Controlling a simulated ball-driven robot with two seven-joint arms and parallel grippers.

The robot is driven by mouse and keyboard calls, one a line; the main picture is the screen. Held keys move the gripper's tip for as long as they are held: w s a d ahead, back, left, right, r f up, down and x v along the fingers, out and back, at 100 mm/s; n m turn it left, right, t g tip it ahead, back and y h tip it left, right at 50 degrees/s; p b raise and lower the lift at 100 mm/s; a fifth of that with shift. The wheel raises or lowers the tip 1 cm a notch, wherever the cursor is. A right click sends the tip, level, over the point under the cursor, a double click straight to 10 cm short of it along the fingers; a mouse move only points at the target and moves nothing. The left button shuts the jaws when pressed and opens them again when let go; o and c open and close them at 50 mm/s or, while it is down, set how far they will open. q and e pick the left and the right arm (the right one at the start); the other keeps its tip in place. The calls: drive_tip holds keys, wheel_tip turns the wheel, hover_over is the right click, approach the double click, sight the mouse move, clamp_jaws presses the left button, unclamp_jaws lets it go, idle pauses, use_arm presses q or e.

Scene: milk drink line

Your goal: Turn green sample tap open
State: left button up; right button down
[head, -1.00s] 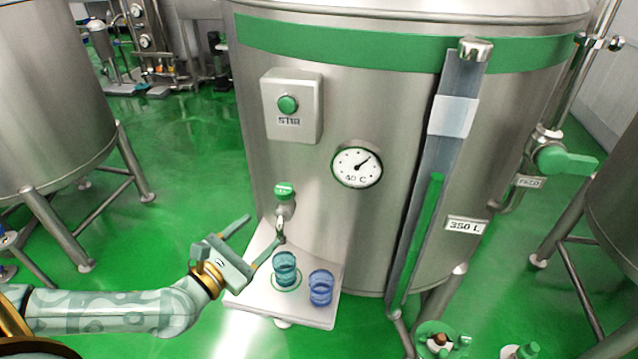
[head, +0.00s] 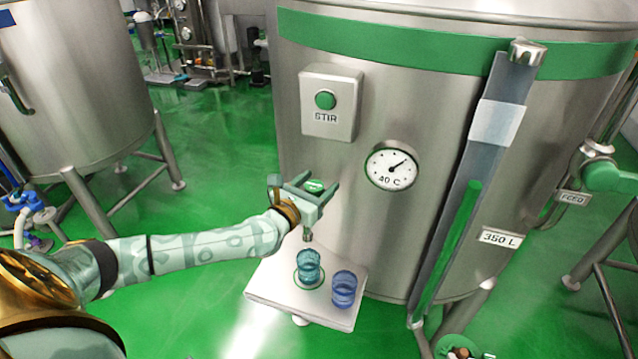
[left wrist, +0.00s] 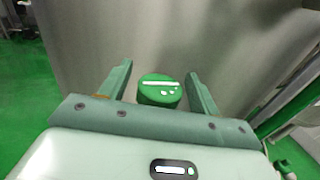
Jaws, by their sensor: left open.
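The green sample tap (head: 314,186) is a round green knob with a white bar on top, on the front of the steel tank. In the left wrist view the tap knob (left wrist: 160,90) sits between the two fingers. My left gripper (head: 305,183) is open around the knob, one finger on each side, with a gap visible at both sides. The tap's spout (head: 308,235) points down below my gripper; part of the tap body is hidden by it. My right gripper is not in view.
Under the spout, a teal glass (head: 309,268) stands on a green ring on the white shelf (head: 270,290). A blue glass (head: 343,289) stands right of it. A stir button box (head: 331,103) and a dial (head: 391,170) are on the tank above.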

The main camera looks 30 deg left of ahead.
use_arm(q)
drive_tip(key=shift+w, duration=0.45)
drive_tip(key=c, duration=1)
drive_tip(key=shift+o, duration=0.2)
